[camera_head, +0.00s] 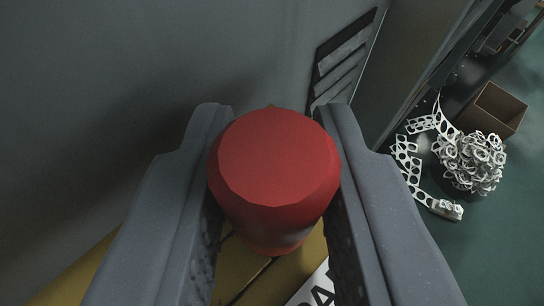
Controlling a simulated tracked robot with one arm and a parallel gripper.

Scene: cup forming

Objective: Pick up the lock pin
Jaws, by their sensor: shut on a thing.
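The lock pin shows as a large red rounded knob (274,165) in the middle of the head view. My gripper (275,190) is shut on it, with one grey finger against its left side and one against its right side. The knob narrows toward its lower part, just above a yellow surface (245,265). The rest of the pin below the knob is hidden, so I cannot tell whether it is still seated.
A grey wall or panel (110,90) with dark vent slots (343,60) stands behind. A white label with black letters (318,290) lies on the yellow surface. At right, a heap of punched metal scrap (470,160) and an open brown box (497,108) lie on the green floor (500,240).

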